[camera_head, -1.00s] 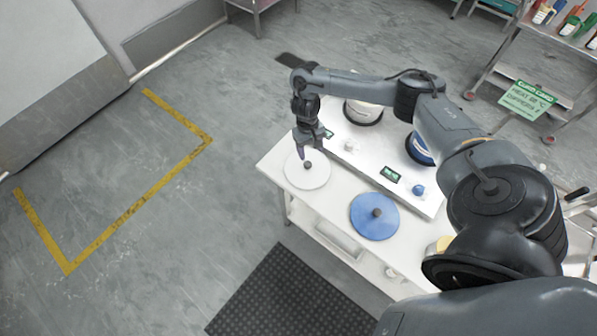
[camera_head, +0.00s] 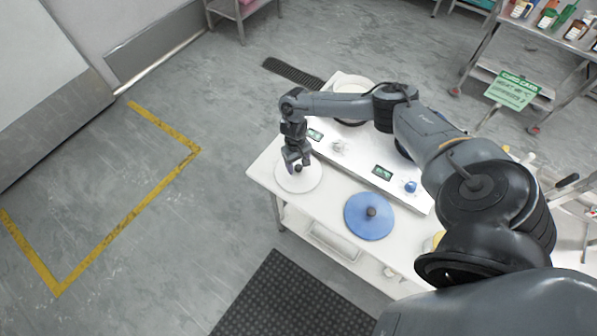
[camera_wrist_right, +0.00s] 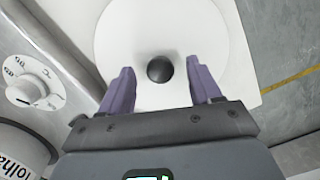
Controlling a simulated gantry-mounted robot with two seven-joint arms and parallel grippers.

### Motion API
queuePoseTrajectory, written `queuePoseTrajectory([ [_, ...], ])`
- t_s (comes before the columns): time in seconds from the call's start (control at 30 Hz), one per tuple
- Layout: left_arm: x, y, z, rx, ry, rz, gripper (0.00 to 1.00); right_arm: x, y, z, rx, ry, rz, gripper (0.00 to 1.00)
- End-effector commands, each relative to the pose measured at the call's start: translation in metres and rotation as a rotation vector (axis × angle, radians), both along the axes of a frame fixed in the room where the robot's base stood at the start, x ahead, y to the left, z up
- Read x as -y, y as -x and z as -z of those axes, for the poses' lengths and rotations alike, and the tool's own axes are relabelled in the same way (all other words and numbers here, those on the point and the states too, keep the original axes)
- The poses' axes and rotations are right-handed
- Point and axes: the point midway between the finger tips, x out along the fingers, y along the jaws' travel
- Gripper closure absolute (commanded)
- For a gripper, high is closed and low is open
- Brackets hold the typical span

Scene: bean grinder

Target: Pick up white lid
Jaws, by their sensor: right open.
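The white lid (camera_head: 309,182) is a flat round disc with a dark round knob, lying on the left end of the white table. In the right wrist view the lid (camera_wrist_right: 160,30) fills the upper middle, and its knob (camera_wrist_right: 160,69) sits between the fingers. My right gripper (camera_head: 297,168) points down over the lid at the knob. It also shows in the right wrist view (camera_wrist_right: 160,88), with its two purple fingers open on either side of the knob and apart from it. My left gripper is not in view.
A blue lid (camera_head: 358,222) with a dark knob lies on the table (camera_head: 318,205) to the right. The white grinder base (camera_head: 345,163) with dials and displays stands behind the lids. A dial (camera_wrist_right: 35,88) is close left in the wrist view. Open floor lies left of the table.

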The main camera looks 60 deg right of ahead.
Motion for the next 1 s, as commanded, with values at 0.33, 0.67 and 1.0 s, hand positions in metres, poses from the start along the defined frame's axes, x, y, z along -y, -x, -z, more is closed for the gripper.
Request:
queuePoseTrajectory([
  [0.33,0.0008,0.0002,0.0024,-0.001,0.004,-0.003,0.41,-0.0007,0.0012,0.0144,0.001,0.000,0.000,0.37],
  [0.67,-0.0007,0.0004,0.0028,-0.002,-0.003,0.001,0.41,-0.0008,0.0012,0.0142,0.001,0.000,0.000,0.75],
  [1.0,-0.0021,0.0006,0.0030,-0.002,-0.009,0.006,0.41,-0.0006,0.0011,0.0139,0.001,0.000,0.000,0.98],
])
